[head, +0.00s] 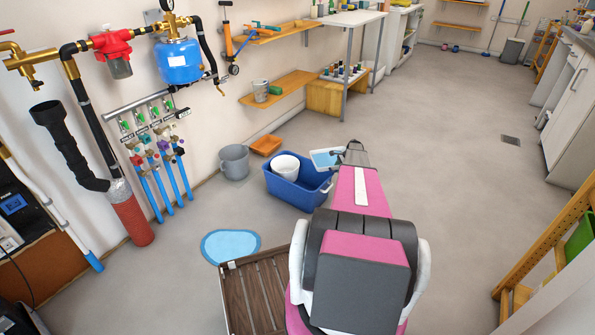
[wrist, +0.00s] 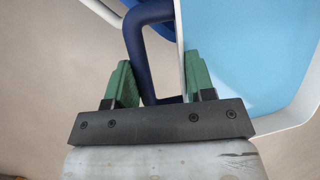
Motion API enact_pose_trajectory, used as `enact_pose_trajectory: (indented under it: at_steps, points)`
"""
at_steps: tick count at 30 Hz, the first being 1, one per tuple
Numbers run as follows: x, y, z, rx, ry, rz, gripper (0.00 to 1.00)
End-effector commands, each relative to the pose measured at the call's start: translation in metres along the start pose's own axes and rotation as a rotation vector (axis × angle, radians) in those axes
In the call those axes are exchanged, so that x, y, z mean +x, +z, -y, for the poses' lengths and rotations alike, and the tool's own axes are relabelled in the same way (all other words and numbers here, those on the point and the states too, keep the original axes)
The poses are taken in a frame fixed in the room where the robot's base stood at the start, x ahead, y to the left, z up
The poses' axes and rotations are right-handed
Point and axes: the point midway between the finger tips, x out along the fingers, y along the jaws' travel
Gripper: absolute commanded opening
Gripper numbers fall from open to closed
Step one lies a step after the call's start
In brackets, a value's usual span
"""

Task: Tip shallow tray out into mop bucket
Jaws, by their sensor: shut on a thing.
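The shallow tray (head: 325,160), light blue inside with a white rim, is up at the back right edge of the mop bucket in the head view. The mop bucket (head: 287,194) is dark blue, with a white round insert (head: 285,166), and stands on the floor.
A grey bucket (head: 234,163) and an orange tray (head: 266,145) stand behind by the wall. A flat light blue patch (head: 230,246) and a brown slatted crate (head: 255,295) lie in front. Pipes line the left wall. The floor to the right is clear.

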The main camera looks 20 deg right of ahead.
Motion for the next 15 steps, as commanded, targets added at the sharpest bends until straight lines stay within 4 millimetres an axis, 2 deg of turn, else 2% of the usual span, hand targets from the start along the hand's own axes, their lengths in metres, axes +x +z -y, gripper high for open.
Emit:
enact_pose_trajectory:
  at_steps: [15]
  points:
    - [-0.015, 0.029, 0.004, -0.028, 0.011, -0.178, 0.0]
